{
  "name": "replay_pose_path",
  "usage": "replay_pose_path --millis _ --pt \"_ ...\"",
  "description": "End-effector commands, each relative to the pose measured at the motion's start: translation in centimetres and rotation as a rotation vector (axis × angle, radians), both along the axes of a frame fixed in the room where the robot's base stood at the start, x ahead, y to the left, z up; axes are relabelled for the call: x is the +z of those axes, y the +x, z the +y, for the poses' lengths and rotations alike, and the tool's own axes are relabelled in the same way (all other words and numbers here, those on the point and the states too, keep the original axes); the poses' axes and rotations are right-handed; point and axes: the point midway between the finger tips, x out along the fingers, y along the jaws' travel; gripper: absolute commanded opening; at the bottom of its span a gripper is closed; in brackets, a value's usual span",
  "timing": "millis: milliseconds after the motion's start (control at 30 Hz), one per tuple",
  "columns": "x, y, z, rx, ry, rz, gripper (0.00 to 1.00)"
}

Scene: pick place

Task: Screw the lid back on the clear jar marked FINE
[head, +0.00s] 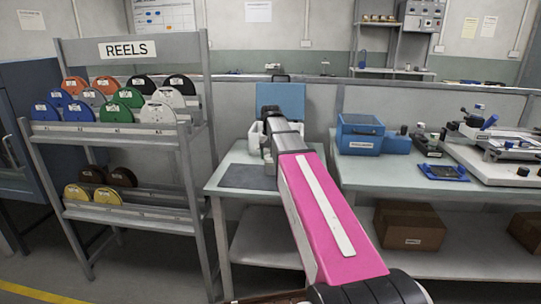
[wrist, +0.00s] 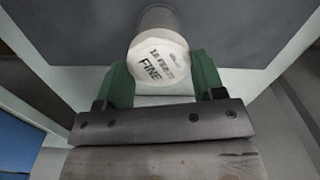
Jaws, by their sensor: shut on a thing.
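A pale, round-faced piece marked FINE (wrist: 160,62) faces the camera in the wrist view, with smaller dark print above the word. A greyish, see-through-looking cylinder (wrist: 160,17) shows behind it. I cannot tell where lid and jar meet, or whether a thread is engaged. My gripper (wrist: 160,72) has its two green fingers closed on the left and right sides of the marked piece. In the head view my pink and grey arm reaches over the left bench and hides the jar and the fingertips.
A dark grey mat (head: 248,176) lies on the left bench (head: 222,166). A blue panel (head: 281,101) stands behind my arm. A blue bin (head: 360,134) and metal devices (head: 428,142) occupy the right bench. A rack of coloured reels (head: 128,108) stands at left.

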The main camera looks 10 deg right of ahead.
Motion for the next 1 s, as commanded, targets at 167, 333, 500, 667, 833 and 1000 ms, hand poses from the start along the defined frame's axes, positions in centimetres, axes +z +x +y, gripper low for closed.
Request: replay_pose_path --millis 167,333,500,667,833,1000 --pt "0.02 0.0 -0.02 -0.036 0.0 0.0 0.47" --pt "0.02 -0.02 -0.1 -0.208 0.0 0.0 0.47" --pt "0.02 -0.04 -0.15 -0.331 0.0 0.0 0.47" --pt "0.02 -0.04 -0.15 -0.351 0.0 0.0 0.47" --pt "0.02 -0.04 -0.15 -0.352 0.0 0.0 0.47" --pt "0.02 -0.08 -0.19 -0.471 0.0 0.0 0.47"
